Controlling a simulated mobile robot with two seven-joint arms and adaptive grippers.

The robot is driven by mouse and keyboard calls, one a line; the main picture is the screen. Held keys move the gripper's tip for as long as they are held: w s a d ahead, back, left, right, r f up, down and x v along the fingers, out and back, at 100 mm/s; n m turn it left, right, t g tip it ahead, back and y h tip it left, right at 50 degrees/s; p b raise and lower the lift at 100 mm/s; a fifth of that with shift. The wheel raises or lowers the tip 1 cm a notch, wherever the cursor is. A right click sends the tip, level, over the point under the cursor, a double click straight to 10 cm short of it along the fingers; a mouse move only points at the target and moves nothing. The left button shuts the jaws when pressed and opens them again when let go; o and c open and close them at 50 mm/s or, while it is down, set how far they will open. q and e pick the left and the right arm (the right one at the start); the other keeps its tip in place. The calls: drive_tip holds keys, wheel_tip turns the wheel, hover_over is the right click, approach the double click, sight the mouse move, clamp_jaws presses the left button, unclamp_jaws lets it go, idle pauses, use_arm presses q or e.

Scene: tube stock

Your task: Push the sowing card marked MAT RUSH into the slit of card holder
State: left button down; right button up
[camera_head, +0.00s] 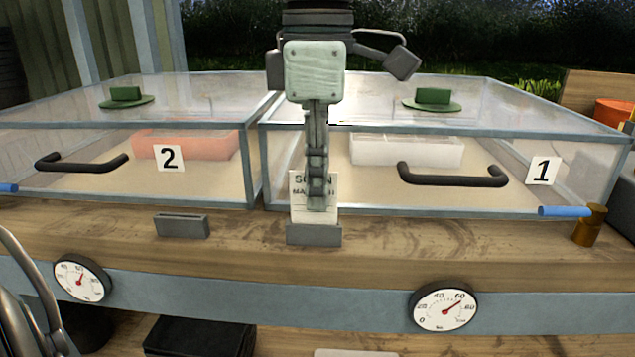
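The white sowing card (299,209) is upright at the centre, its dark lettering partly covered by my finger; an "S" and "MA" show. Its lower edge meets the top of a grey card holder (314,235) on the wooden ledge; I cannot tell how deep it sits in the slit. My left gripper (318,195) points down in front of the frames and appears shut on the card, one finger across its face. The other finger is hidden. A second grey card holder (182,225) stands empty to the left.
Two glazed frames with black handles (453,177) stand behind, labelled 2 (170,158) and 1 (543,170). A blue-handled tool (565,211) lies at the right by a brown pot-like piece (590,226). Two dials (445,307) (82,279) are on the front rail.

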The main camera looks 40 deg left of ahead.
use_arm(q)
drive_tip(key=shift+f+b, duration=0.35)
drive_tip(key=shift+f, duration=0.2)
drive_tip(key=c, duration=1.6)
unclamp_jaws()
drive_tip(key=shift+r, duration=0.1)
drive_tip(key=shift+c, duration=0.2)
drive_tip(key=shift+o, duration=0.5)
drive_tip(key=o, duration=0.9)
drive_tip(key=shift+o, duration=0.2)
drive_tip(key=shift+r, duration=0.1)
drive_tip(key=shift+r+p, duration=1)
drive_tip(key=shift+r, duration=0.1)
